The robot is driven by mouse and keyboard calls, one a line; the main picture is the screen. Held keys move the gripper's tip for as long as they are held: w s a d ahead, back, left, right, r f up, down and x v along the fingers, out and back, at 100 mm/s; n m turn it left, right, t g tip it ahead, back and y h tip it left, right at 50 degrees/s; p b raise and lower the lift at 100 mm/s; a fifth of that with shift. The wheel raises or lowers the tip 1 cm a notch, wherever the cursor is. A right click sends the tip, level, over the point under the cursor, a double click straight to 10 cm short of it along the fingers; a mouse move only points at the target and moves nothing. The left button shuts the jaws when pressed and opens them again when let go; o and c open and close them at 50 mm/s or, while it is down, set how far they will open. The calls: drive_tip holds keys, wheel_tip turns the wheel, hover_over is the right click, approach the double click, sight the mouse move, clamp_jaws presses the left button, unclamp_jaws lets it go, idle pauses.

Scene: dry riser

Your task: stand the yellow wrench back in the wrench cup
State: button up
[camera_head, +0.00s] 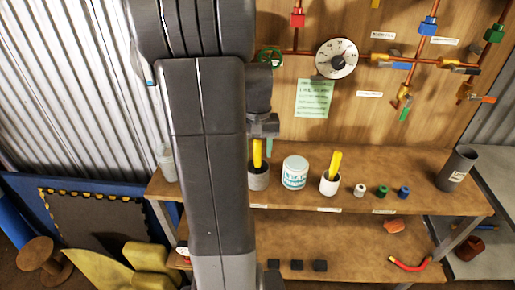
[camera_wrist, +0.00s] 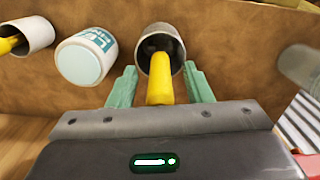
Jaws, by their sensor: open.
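A yellow wrench (camera_head: 257,154) stands in a grey cup (camera_head: 258,182) on the upper shelf, its yellow handle sticking up. In the wrist view the handle (camera_wrist: 159,80) points toward me and leans out of the cup mouth (camera_wrist: 141,40); the dark inside of the cup hides the lower end. My gripper (camera_wrist: 153,88) is open, with one green finger on each side of the handle and a gap on both sides. In the head view my arm partly covers my gripper (camera_head: 268,147). A second yellow handle (camera_head: 335,163) stands in a white cup (camera_head: 328,187) to the right.
A white tub with a teal label (camera_head: 294,173) stands between the two cups. Small fittings (camera_head: 382,191) and a dark grey cylinder (camera_head: 457,168) stand farther right. A clear container (camera_head: 167,163) is at the left. The board with pipes and a gauge (camera_head: 336,58) rises behind.

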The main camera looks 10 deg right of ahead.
wheel_tip(320, 180, up, 14)
drive_tip(key=shift+w, duration=0.2)
drive_tip(key=shift+f, duration=0.2)
idle(0.7)
drive_tip(key=f, duration=1.3)
drive_tip(key=shift+s+f, duration=0.2)
drive_tip(key=shift+f, duration=0.2)
drive_tip(key=shift+w+r+p, duration=0.1)
drive_tip(key=shift+r+p, duration=0.35)
drive_tip(key=shift+r, duration=0.45)
drive_tip(key=shift+f, duration=0.15)
